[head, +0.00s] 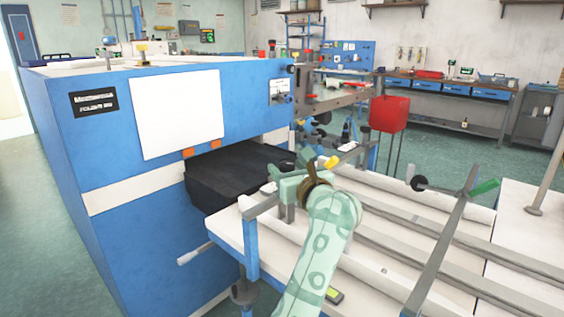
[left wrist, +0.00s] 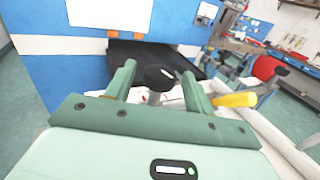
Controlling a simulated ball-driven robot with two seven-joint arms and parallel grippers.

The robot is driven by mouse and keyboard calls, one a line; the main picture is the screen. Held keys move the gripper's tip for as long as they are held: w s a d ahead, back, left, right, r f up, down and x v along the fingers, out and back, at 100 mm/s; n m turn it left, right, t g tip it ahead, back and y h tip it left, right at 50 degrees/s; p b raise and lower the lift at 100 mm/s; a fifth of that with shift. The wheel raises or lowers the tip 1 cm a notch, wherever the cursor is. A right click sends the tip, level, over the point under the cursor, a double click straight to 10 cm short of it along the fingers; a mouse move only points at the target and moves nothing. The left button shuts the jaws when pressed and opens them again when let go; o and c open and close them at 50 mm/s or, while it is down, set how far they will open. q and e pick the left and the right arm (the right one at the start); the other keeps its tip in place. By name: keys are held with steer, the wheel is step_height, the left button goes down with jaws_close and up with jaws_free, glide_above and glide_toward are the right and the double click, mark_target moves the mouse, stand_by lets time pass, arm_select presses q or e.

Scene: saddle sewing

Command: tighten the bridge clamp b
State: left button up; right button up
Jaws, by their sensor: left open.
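My left gripper (head: 292,180) is over the left end of the near white table, close to the blue machine. In the left wrist view its two fingers (left wrist: 158,73) stand apart, open. A round black clamp knob (left wrist: 160,80) on a grey stem shows between them; I cannot tell whether they touch it. The knob is small and partly covered in the head view (head: 287,165). A yellow handle (head: 331,162) is just right of the gripper, and also shows in the left wrist view (left wrist: 235,99). A second black knob (head: 418,184) and a green handle (head: 486,187) sit on another bar to the right. No letter labels are readable.
The blue machine (head: 150,240) fills the left, with a black bed (head: 225,178) jutting out behind the gripper. White tables (head: 530,235) with long rails (head: 430,227) extend right. A red box (head: 389,113) stands behind. The floor is open at the back.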

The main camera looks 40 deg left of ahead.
arm_select(q)
steer(key=shift+w+a, duration=0.3)
steer(key=shift+a, duration=0.2)
steer(key=shift+r, duration=0.1)
steer(key=c, duration=0.9)
arm_select(e)
steer(key=shift+w+d, duration=0.2)
steer(key=shift+d, duration=0.05)
steer(key=shift+r, duration=0.1)
